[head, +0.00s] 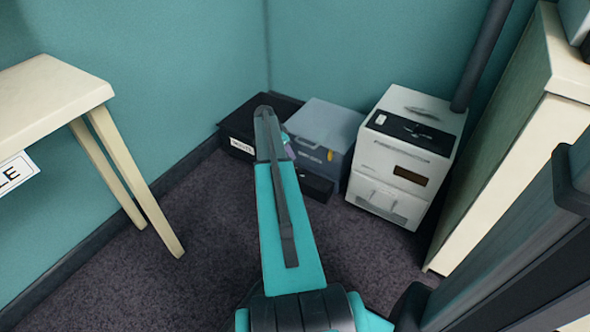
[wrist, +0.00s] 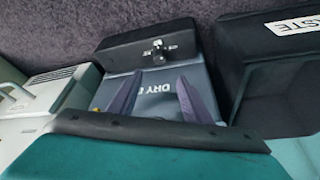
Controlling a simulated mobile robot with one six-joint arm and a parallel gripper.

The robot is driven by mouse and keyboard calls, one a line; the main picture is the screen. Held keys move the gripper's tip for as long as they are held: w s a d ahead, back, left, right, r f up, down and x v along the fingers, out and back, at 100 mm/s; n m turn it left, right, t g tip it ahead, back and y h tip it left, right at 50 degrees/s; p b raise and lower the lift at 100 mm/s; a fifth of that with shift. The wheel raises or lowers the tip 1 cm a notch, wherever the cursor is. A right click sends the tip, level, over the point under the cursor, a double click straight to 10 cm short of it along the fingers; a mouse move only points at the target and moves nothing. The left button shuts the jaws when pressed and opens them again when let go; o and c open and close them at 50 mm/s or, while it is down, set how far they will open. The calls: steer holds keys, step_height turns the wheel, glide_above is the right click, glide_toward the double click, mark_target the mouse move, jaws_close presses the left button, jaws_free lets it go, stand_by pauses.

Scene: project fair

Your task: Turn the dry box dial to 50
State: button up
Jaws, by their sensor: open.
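The dry box (head: 326,128) is a grey-blue box on the floor at the back wall in the head view. In the wrist view its grey face (wrist: 157,88) reads "DRY", with the rest of the lettering covered by a finger. A silver knob-like part, seemingly the dial (wrist: 158,50), sits on a black panel beyond my fingertips. Its setting is too small to read. My gripper (wrist: 160,76) is open and empty, its two purple fingers over the grey face, short of the dial in the picture. In the head view my arm hides the dial and most of my gripper.
A black waste box (wrist: 245,70) stands right of the dry box in the wrist view. A white machine (head: 399,160) stands beside it in the head view. A pale table (head: 55,95) is at left, a cabinet (head: 500,150) at right. Carpet (head: 205,225) between is clear.

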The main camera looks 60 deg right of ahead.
mark_target(298, 168)
steer(key=shift+f, duration=0.1)
steer(key=b+x, duration=0.5)
steer(key=x, duration=0.8)
steer(key=shift+d+f, duration=0.1)
steer(key=shift+f, duration=0.2)
steer(key=shift+c, duration=0.6)
